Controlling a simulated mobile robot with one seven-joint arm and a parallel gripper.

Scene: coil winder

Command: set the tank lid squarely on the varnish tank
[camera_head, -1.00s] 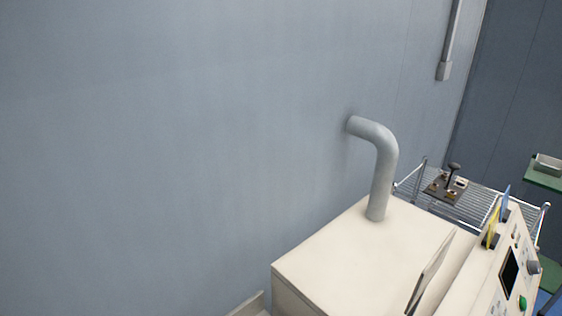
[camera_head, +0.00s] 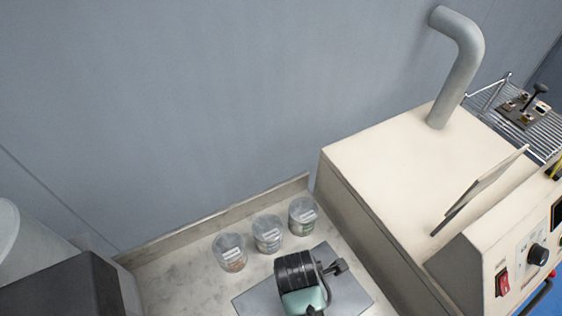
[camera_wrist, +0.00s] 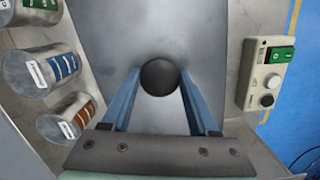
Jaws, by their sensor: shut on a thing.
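The tank lid shows as a flat grey metal plate (camera_wrist: 205,38) with a round black knob (camera_wrist: 160,77) in the wrist view. My gripper (camera_wrist: 161,82) is shut on the knob, with a blue finger on each side of it. In the head view the grey plate (camera_head: 250,301) shows under my gripper (camera_head: 308,309), over the pale counter. Gripper and wrist hide part of the plate. I cannot make out the varnish tank in either view, and cannot tell whether the plate rests on something or hangs above it.
Three clear labelled jars (camera_head: 268,233) stand on the counter (camera_head: 185,262) behind the plate; they are close on the left in the wrist view. A control box (camera_wrist: 268,75) with a green switch lies at right. A cream machine (camera_head: 400,165) with a grey pipe (camera_head: 462,65) stands right.

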